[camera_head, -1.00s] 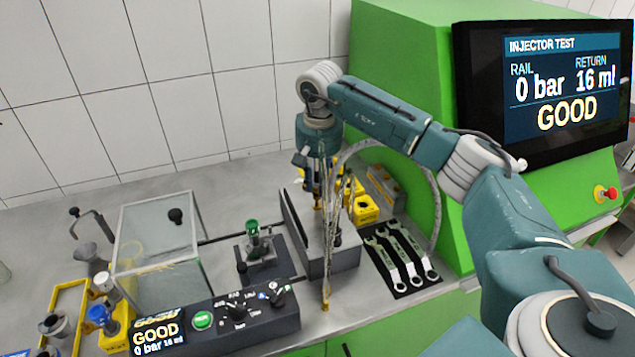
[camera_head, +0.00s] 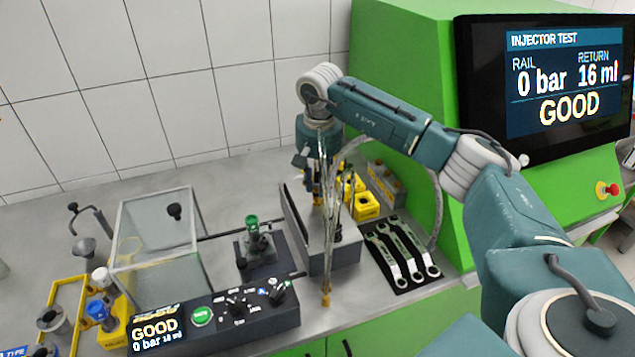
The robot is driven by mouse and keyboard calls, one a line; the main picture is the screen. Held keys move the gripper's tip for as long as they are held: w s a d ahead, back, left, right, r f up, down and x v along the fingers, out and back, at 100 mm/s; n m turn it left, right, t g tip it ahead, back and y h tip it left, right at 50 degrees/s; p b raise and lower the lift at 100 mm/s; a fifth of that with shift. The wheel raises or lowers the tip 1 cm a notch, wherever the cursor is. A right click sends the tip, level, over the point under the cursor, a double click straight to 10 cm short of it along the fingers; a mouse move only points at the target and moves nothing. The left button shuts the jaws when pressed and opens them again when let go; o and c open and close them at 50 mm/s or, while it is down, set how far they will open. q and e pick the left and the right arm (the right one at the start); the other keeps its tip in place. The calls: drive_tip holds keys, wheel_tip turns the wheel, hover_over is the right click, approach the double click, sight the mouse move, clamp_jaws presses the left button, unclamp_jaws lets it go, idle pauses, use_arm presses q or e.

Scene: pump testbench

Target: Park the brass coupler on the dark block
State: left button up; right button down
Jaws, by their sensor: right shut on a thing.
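My right gripper (camera_head: 316,185) points down over the long dark grey block (camera_head: 326,262) in the middle of the bench. It is shut on a small brass piece, apparently the brass coupler (camera_head: 317,200), largely hidden by the fingers and clear hoses. The coupler looks to be above the block; I cannot tell whether it touches. A clear hose (camera_head: 329,235) hangs in front of the block and ends in a brass-coloured tip (camera_head: 326,299) near the bench's front edge. My left gripper is not in view.
A smaller dark base (camera_head: 262,266) carries a green-topped part. Wrenches lie on a black mat (camera_head: 402,283) to the right, yellow holders (camera_head: 366,208) behind. A clear box (camera_head: 155,240) and control panel (camera_head: 237,312) stand left. The green machine (camera_head: 405,45) rises behind my arm.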

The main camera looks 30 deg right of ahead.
drive_tip(key=shift+f, duration=0.15)
drive_tip(key=shift+f, duration=0.25)
drive_tip(key=shift+s+f+b, duration=0.1)
drive_tip(key=shift+f+b, duration=0.2)
drive_tip(key=shift+b, duration=0.05)
idle(0.9)
drive_tip(key=c, duration=1.5)
unclamp_jaws()
drive_tip(key=shift+c, duration=0.2)
drive_tip(key=shift+r+p, duration=2.5)
drive_tip(key=shift+r, duration=1.1)
drive_tip(key=shift+f, duration=0.1)
